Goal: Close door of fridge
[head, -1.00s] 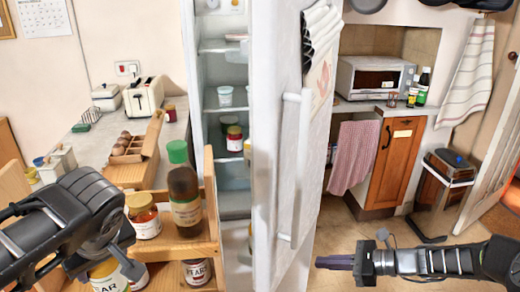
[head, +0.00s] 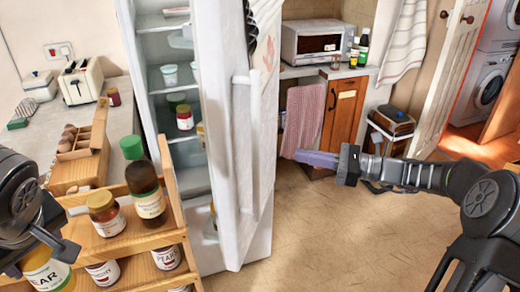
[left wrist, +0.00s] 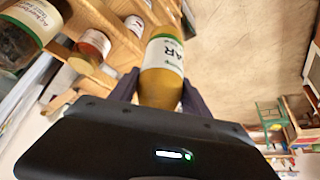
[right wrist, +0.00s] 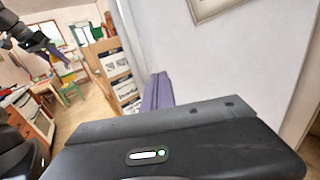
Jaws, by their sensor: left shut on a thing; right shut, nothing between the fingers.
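The white fridge door (head: 222,150) stands open in the head view, its edge towards me and its bar handle (head: 256,140) on the right face. The lit fridge interior (head: 170,60) with shelves of jars and cups shows left of the door. My right gripper (head: 300,155) is shut and empty, right of the door and its handle in the picture; whether it touches is unclear. Its fingers (right wrist: 157,92) also show in the right wrist view. My left gripper (head: 48,248) is shut on a yellow labelled jar (left wrist: 163,75), seen between its fingers in the left wrist view.
A wooden shelf rack (head: 178,215) with several jars and a green-capped bottle (head: 146,190) stands close to the fridge's left front. A counter with a toaster (head: 82,80) is behind it. The floor (head: 350,240) right of the door is clear.

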